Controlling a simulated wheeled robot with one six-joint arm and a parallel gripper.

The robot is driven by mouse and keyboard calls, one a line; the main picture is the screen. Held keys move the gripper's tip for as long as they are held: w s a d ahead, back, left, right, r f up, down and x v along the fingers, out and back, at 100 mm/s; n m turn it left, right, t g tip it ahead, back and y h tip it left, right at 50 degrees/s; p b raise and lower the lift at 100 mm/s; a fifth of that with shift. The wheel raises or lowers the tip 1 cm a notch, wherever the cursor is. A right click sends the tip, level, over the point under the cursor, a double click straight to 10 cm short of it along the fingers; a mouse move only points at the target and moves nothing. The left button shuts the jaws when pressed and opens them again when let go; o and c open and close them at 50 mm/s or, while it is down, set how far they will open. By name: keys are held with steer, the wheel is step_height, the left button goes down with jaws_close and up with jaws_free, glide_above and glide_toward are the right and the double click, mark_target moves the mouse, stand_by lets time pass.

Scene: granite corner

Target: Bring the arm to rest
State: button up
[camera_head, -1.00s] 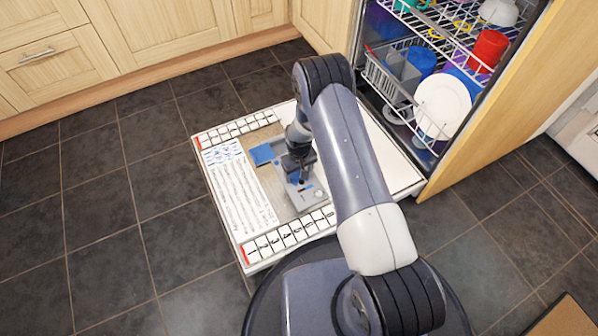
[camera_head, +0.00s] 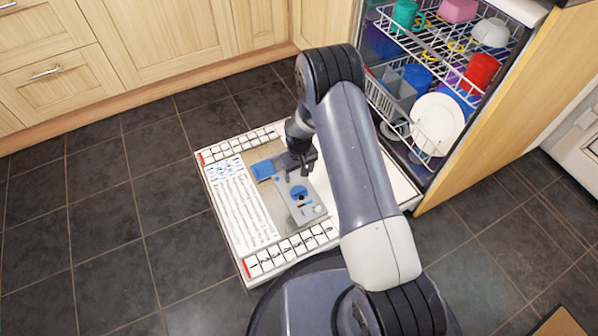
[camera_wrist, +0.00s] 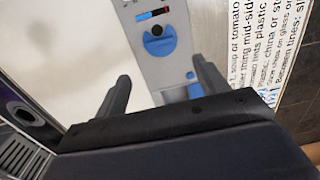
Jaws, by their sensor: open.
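My gripper (camera_head: 303,165) is open and empty. In the head view it hangs over the lowered dishwasher door (camera_head: 233,228), above the grey dispenser panel (camera_head: 310,212) with its blue parts. In the wrist view its two dark fingers (camera_wrist: 160,88) stand apart, with the panel (camera_wrist: 143,63) showing beyond and between them. I see no object between the fingers. My arm reaches forward over the door and bends down at its far joint.
The open dishwasher holds a lower rack with a white plate (camera_head: 437,124) and an upper rack with a red cup (camera_head: 481,71) and a green mug (camera_head: 405,14). Wooden cabinets (camera_head: 150,45) line the back. Dark tiled floor (camera_head: 105,215) is clear at left.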

mark_target(299, 192)
step_height(299, 192, down, 11)
steer(key=b, duration=0.4)
steer(key=shift+r, duration=0.1)
steer(key=shift+r, duration=0.1)
